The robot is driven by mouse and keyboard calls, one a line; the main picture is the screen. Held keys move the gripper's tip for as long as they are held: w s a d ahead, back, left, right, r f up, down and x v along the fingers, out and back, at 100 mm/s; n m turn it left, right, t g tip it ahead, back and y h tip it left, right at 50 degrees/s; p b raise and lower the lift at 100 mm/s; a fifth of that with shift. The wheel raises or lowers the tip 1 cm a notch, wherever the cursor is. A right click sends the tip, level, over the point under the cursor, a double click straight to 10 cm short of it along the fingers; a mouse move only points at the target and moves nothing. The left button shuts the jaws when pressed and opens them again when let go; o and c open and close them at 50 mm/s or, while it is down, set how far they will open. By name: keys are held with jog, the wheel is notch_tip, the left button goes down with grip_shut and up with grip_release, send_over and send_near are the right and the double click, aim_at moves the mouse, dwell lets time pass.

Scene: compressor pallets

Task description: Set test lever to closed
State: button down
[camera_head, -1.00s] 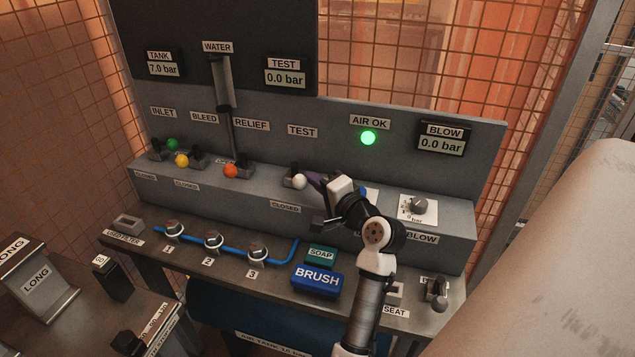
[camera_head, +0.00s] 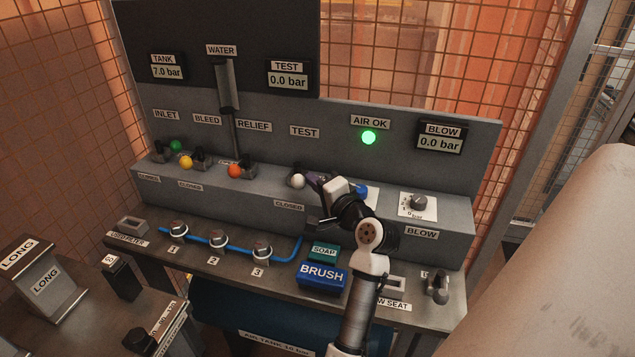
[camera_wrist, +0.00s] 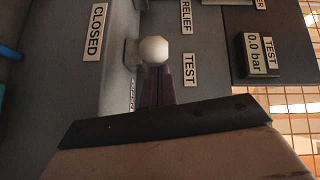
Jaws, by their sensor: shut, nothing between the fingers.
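The test lever has a white ball knob (camera_head: 297,181) and sits on the grey ledge under the TEST label, above the CLOSED label (camera_head: 289,205). In the wrist view the knob (camera_wrist: 154,50) is right at the tips of my gripper, with the CLOSED label (camera_wrist: 95,32) to its left. My gripper (camera_head: 313,180) is shut with nothing in it, just right of the knob. Its dark fingers (camera_wrist: 156,88) point at the knob; whether they touch it I cannot tell. The lever's shaft is mostly hidden behind the knob. The TEST gauge (camera_head: 288,76) reads 0.0 bar.
Relief lever with orange knob (camera_head: 235,171), yellow knob (camera_head: 186,162) and green knob (camera_head: 176,146) stand to the left. A blow dial (camera_head: 419,202) is to the right. Below lie a blue BRUSH block (camera_head: 322,279), a green SOAP block (camera_head: 323,252) and several fittings on a blue hose.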

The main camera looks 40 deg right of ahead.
aim_at(299, 183)
jog(key=shift+w+a, duration=0.15)
jog(key=shift+a, duration=0.55)
jog(key=shift+w+a+p, duration=0.35)
jog(key=shift+a+p, duration=0.2)
jog(key=shift+a, duration=0.2)
